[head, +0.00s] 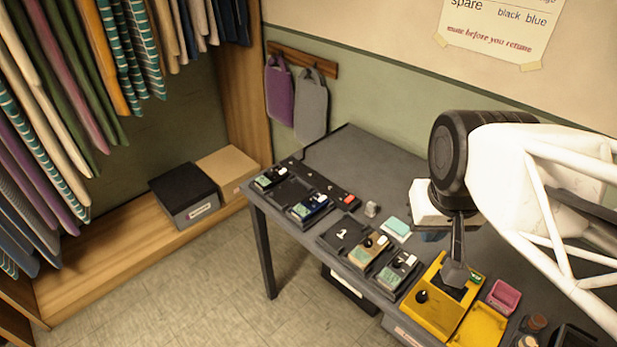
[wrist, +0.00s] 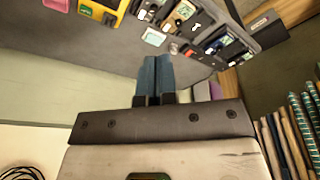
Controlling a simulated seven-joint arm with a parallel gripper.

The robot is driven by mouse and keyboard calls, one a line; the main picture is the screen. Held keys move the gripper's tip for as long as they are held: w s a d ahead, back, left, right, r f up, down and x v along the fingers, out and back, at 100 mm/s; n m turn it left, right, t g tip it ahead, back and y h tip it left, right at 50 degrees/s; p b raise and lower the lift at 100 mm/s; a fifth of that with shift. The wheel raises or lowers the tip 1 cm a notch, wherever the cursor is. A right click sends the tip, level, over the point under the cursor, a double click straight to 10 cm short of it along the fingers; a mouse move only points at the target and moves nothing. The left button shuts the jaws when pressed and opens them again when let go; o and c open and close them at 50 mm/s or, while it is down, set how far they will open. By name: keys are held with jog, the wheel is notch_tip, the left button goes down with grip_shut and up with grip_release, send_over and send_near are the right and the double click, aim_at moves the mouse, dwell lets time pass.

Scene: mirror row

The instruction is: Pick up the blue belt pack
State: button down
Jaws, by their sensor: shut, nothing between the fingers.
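The blue belt pack (head: 314,206) sits in the left charging rack on the table, with a pale green panel and a white part on top. In the wrist view the blue belt pack (wrist: 216,43) shows at the upper right, small and slightly blurred. My gripper (head: 434,237) is to the right of it, above the table, partly hidden under my wrist in the head view. In the wrist view my gripper's two blue-grey fingers (wrist: 156,76) are together with nothing between them, well apart from the pack.
A dark pack (head: 270,178) sits left of the blue one. A tan pack (head: 368,250) and a grey pack (head: 398,269) stand in the rack to the right. A yellow unit (head: 430,307), pink tray (head: 503,296) and pale green card (head: 397,228) are nearby. The table's back left (head: 360,160) is clear.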

jog(key=shift+c, duration=1)
grip_release()
jog(key=w+a+f+m+g, duration=0.15)
jog(key=w+a+f, duration=0.25)
jog(key=w, duration=0.5)
jog(key=w+a+f+m, duration=0.3)
jog(key=w+a+f, duration=0.1)
jog(key=w, duration=0.5)
jog(key=w+a+f+m+g, duration=0.15)
jog(key=w+a+f, duration=0.3)
jog(key=w, duration=0.45)
jog(key=w+a+f+m, duration=0.1)
jog(key=w+a+f, duration=0.1)
jog(key=f, duration=0.1)
jog(key=w+a+f, duration=0.1)
jog(key=w+f, duration=0.1)
jog(key=f, duration=0.1)
jog(key=w+a+f+m, duration=0.1)
jog(key=w+a+f, duration=0.1)
jog(key=shift+w+a+f+m, duration=0.1)
jog(key=shift+a+f+m, duration=0.2)
jog(key=shift+a+f, duration=0.1)
jog(key=shift+w+a+f, duration=0.25)
jog(key=shift+f, duration=0.15)
